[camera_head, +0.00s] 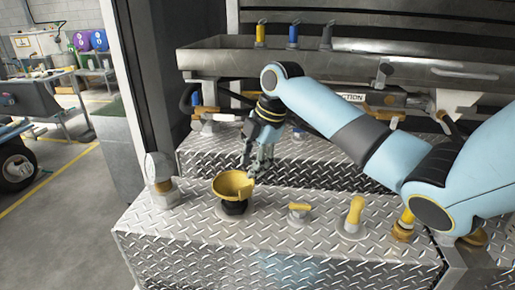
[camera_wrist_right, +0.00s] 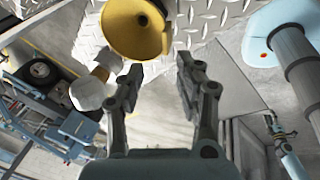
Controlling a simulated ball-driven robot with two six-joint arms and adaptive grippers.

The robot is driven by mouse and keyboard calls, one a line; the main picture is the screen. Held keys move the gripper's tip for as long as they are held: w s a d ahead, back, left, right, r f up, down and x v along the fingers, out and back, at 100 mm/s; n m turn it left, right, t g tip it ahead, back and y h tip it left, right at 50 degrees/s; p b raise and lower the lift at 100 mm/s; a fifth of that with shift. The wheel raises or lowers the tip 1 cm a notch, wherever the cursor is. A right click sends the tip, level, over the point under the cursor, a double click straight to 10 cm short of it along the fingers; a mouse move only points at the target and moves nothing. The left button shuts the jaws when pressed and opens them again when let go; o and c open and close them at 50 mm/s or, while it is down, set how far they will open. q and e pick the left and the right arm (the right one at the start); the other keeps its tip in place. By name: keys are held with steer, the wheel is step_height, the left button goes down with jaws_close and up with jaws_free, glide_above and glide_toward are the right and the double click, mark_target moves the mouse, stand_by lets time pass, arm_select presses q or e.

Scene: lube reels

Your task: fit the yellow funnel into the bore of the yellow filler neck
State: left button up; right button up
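The yellow funnel (camera_head: 234,184) stands mouth up on a black round base (camera_head: 234,207) on the diamond-plate deck. My right gripper (camera_head: 258,164) points down just behind and to the right of its rim. In the right wrist view the gripper (camera_wrist_right: 160,70) is open with nothing between its fingers, and the funnel (camera_wrist_right: 138,28) lies beyond the fingertips, partly past the top edge. I cannot tell for certain which fitting is the yellow filler neck; a yellow-topped brass fitting (camera_head: 405,225) stands at the deck's right, beneath my arm. My left gripper is not in view.
On the deck (camera_head: 265,250) stand a grey-capped fitting (camera_head: 162,178), a small yellow-handled fitting (camera_head: 299,210) and an upright yellow fitting (camera_head: 354,215). A metal trough (camera_head: 215,60) and hose reel parts are behind. Bare plate lies along the front.

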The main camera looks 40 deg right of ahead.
steer(key=v, duration=0.6)
steer(key=shift+b, duration=0.35)
steer(key=shift+s, duration=0.1)
